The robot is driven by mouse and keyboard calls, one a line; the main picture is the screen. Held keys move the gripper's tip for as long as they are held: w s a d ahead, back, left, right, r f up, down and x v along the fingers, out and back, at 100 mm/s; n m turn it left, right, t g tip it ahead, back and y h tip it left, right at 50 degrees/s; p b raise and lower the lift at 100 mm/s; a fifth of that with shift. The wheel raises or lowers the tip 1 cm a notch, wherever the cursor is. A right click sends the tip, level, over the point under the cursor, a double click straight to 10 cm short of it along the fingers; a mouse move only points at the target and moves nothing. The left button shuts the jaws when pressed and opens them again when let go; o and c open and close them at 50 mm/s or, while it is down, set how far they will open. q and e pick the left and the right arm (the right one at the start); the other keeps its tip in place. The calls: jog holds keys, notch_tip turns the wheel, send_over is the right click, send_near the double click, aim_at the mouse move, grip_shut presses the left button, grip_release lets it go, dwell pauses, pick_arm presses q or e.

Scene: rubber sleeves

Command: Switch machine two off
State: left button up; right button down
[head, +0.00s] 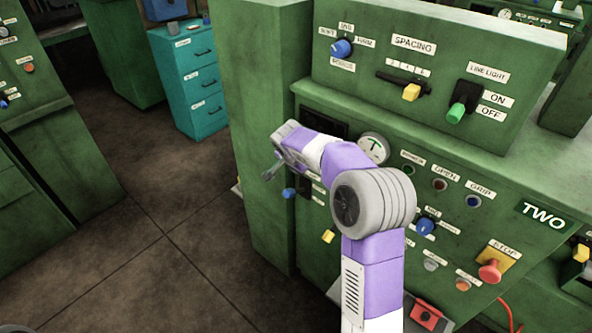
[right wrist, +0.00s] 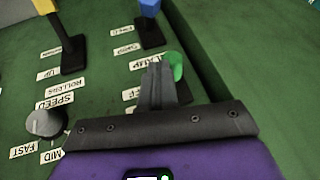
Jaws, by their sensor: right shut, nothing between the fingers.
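Machine two is the green machine with the TWO sign (head: 543,215). Its front has a red mushroom button (head: 490,270) under a STOP label and a blue rotary knob (head: 425,226). A red switch plate (head: 425,315) sits low, partly behind my arm. My right gripper (head: 277,168) is at the left side of the front panel, above a small blue knob (head: 289,193). In the right wrist view the right gripper (right wrist: 157,72) is shut and empty, beside a green knob (right wrist: 174,66) near a label ending in AMP. Whether they touch is unclear. My left gripper is not in view.
The upper panel has a yellow SPACING slider (head: 411,92) and a green line light lever (head: 456,112). The right wrist view shows a blue lever (right wrist: 149,8), a yellow lever (right wrist: 46,6) and a grey SPEED knob (right wrist: 45,122). A teal cabinet (head: 190,80) stands behind open floor.

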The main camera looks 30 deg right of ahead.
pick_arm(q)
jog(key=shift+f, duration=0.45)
pick_arm(e)
jog(key=shift+a+f, duration=0.15)
jog(key=shift+f, duration=0.05)
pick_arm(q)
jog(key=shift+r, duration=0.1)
pick_arm(e)
jog(key=shift+r, duration=0.1)
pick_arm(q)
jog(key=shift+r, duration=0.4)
pick_arm(e)
jog(key=shift+r, duration=0.7)
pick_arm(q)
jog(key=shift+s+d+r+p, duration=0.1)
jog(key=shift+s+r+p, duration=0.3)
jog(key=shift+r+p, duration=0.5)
pick_arm(e)
jog(key=s+a+r, duration=0.6)
jog(key=s+r, duration=0.1)
jog(key=r, duration=0.1)
jog(key=shift+s+a+r, duration=0.3)
jog(key=shift+a+r, duration=0.05)
